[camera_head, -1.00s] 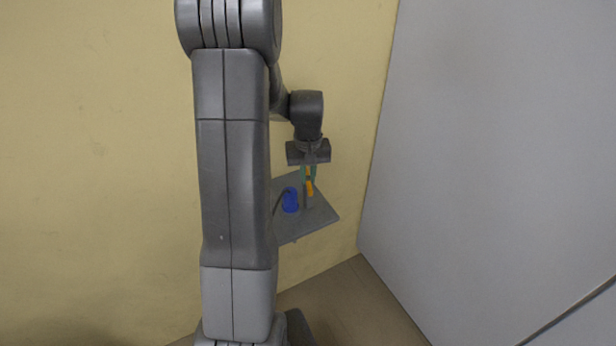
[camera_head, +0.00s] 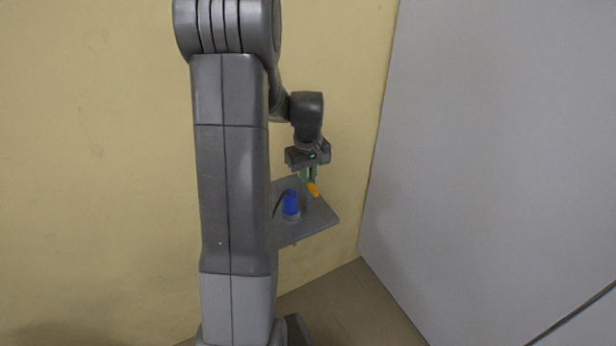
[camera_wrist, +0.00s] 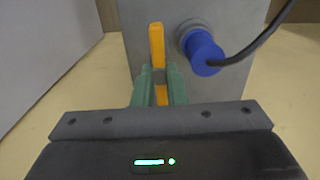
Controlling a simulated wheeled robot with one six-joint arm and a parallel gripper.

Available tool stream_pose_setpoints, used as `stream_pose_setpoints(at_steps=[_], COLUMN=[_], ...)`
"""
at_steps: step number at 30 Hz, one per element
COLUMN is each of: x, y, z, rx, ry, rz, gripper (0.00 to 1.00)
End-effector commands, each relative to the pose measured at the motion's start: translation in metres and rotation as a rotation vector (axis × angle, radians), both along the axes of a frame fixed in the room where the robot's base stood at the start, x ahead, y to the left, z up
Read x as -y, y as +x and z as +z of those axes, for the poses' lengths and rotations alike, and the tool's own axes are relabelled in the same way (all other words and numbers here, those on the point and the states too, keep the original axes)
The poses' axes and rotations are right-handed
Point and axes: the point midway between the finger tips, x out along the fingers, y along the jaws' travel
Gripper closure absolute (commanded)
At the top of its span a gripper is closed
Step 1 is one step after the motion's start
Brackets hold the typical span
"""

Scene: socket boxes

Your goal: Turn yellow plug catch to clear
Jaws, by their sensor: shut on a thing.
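The yellow-orange catch (camera_wrist: 157,45) is a narrow bar in front of the grey board, upright in the wrist view. It also shows in the head view (camera_head: 313,189), tilted, below the fingers. My gripper (camera_wrist: 159,88), with green fingers, is shut on the catch; the fingers sit one on each side of it. My gripper also shows in the head view (camera_head: 308,174). A blue plug (camera_wrist: 203,52) with a dark cable sits in a round grey socket to the right of the catch, apart from it. In the head view the blue plug (camera_head: 290,200) is left of the catch.
The grey board (camera_head: 318,222) bears the socket and the catch. The dark cable (camera_wrist: 258,42) runs from the plug to the upper right in the wrist view. A yellow wall (camera_head: 100,150) is behind, and a pale grey wall (camera_head: 490,140) stands at the right.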

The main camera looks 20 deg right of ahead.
Motion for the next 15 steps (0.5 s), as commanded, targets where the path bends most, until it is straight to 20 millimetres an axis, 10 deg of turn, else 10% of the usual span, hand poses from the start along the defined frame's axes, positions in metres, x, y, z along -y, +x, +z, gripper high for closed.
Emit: stream_pose_setpoints(at_steps=[4,8,15], x=[0.0005,0.0004,0.0002], y=[0.0009,0.0007,0.0003], z=[0.0011,0.0010,0.0005], rx=[0.002,0.002,0.001], ry=[-0.003,-0.002,-0.001], rz=[0.002,0.001,0.000], gripper=[1.00,0.67,0.66])
